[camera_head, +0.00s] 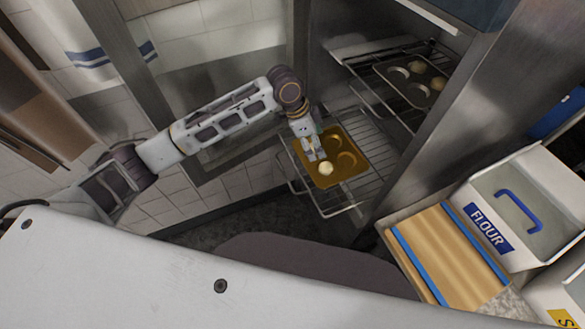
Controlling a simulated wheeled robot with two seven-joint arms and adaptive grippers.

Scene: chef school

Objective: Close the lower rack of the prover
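The prover is a metal cabinet with wire racks. Its lower rack (334,206) is pulled out beyond the cabinet front. A golden-brown muffin tray (358,172) sits on that rack, with a pale dough ball (326,168) near one cup. My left gripper (313,156) is at the left part of the tray, right beside the dough ball; whether it touches the tray or the ball is not clear. Its fingers are too small to tell open from shut. The upper rack (372,84) is inside the cabinet with a darker tray (414,80) holding dough balls. My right gripper is not in view.
A flour bin (530,205) and a wooden board with blue edges (446,255) stand on a counter at the right, close to the cabinet's steel side (450,110). A striped towel (95,52) hangs at upper left. Floor shows below the rack.

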